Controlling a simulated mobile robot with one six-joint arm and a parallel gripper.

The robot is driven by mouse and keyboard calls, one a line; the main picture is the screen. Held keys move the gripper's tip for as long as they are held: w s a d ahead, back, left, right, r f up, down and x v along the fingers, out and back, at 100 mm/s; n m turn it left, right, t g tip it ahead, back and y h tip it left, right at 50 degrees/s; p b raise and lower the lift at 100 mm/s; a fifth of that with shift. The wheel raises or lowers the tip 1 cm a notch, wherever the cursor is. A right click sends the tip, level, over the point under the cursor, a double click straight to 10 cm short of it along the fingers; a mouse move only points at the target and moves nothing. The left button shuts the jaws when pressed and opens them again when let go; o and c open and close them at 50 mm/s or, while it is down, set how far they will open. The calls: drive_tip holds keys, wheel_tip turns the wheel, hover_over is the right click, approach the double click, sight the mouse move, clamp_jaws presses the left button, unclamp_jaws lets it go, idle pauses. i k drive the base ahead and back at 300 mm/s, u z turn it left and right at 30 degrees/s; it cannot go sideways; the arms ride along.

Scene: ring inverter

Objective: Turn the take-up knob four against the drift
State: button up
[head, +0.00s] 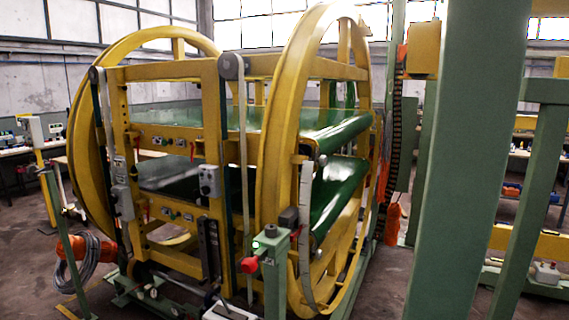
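The ring inverter is a yellow frame (211,120) between two large yellow rings, with an upper green belt (190,118) and a lower green belt (341,185). Small knobs or buttons sit along its upper side rail (165,141) and lower side rail (167,212). They are too small to read any numbers, so I cannot tell which is take-up knob four. A larger red knob (249,265) sticks out from a short green post (276,262) in front of the near ring (284,130). My gripper is not in view.
A grey control box (209,181) hangs on the frame. A thick green post (447,170) blocks the right side. A coiled cable (95,262) and an orange item (70,249) hang at the lower left. Workbenches stand behind at the left. Bare floor (30,270) shows at the far left.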

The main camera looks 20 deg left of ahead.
sight(322, 160)
drive_tip(key=u, duration=0.6)
drive_tip(key=k, duration=0.75)
drive_tip(key=z, duration=0.25)
drive_tip(key=i, duration=1.2)
drive_tip(key=u, duration=0.4)
